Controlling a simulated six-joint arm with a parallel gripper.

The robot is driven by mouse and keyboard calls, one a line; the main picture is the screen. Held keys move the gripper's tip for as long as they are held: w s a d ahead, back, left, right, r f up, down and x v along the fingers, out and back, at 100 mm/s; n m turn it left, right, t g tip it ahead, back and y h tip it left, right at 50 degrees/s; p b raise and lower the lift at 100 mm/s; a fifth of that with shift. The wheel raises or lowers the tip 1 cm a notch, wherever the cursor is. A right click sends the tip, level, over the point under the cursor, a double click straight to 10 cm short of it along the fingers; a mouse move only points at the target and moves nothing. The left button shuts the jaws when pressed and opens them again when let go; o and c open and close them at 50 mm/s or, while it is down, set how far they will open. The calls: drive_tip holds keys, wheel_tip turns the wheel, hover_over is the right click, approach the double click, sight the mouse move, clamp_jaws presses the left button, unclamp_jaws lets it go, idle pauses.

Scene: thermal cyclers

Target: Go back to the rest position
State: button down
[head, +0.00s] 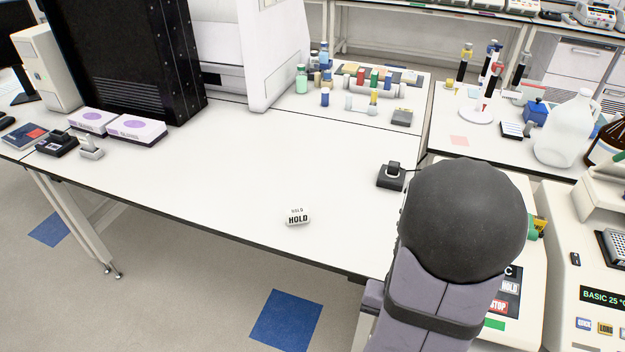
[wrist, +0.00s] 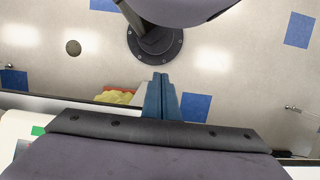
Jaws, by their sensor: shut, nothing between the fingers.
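My gripper (wrist: 161,98) shows in the wrist view as two blue-grey fingers set together, shut and empty. Below the fingertips I see the grey floor and a round dark base plate on it. In the head view my dark arm covers the right of the bench and part of a thermal cycler (head: 507,300); my fingers are hidden there. A small white block marked HOLD (head: 297,217) lies on the white bench (head: 240,160), apart from my arm.
A small black device (head: 391,176) sits on the bench just left of my arm. A second cycler (head: 590,290) stands at the right edge. Bottles (head: 301,79) and a clear jug (head: 566,130) stand farther back. The middle of the bench is mostly clear.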

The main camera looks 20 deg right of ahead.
drive_tip(key=w+a+r+n+t+h, duration=0.2)
drive_tip(key=w+a+r+n, duration=0.3)
drive_tip(key=w+a+n, duration=0.4)
drive_tip(key=a, duration=0.4)
